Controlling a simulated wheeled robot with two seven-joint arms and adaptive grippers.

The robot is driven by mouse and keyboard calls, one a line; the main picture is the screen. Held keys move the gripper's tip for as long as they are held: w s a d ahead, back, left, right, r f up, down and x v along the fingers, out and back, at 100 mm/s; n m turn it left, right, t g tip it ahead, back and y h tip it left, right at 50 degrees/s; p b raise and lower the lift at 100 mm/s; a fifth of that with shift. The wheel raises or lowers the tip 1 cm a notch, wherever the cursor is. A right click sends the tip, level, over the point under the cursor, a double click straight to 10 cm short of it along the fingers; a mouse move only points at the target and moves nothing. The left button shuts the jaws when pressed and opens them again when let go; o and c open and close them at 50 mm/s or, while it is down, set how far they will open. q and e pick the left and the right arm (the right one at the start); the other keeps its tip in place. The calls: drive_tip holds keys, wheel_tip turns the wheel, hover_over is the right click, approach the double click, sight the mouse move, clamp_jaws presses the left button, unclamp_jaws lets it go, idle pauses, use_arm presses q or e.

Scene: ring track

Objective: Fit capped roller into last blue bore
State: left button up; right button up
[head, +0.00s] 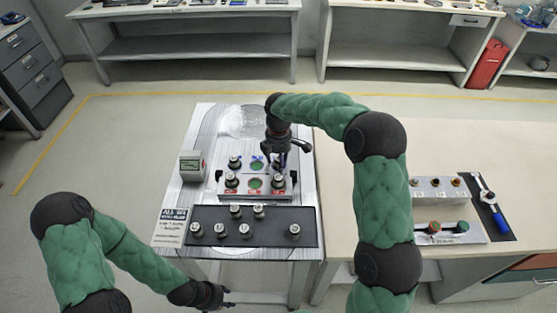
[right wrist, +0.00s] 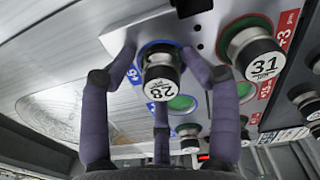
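The bore block (head: 245,190) stands on the left table, with a blue-marked row behind a red-marked row. A capped roller (right wrist: 160,80) labelled 28 sits at a blue-ringed bore. My right gripper (head: 280,165) is over the right end of the blue row. In the right wrist view its fingers (right wrist: 159,55) straddle this roller with small gaps at the sides. A green round face shows in the middle blue bore (head: 257,164). Another roller (head: 235,161) stands at the left blue bore. My left gripper (head: 215,297) is low by the table's front; its fingers are unclear.
Several capped rollers stand on a dark mat (head: 210,213) in front of the block. The red row holds a roller labelled 31 (right wrist: 257,55) and another roller (head: 232,180). A small grey device (head: 192,167) stands left. More fixtures (head: 440,188) sit on the right table.

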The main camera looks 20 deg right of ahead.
drive_tip(key=shift+s+f, duration=0.4)
drive_tip(key=shift+f, duration=0.35)
drive_tip(key=shift+r, duration=0.2)
wheel_tip(320, 180, up, 14)
drive_tip(key=p, duration=0.4)
drive_tip(key=shift+w+f, duration=0.2)
drive_tip(key=shift+w, duration=0.1)
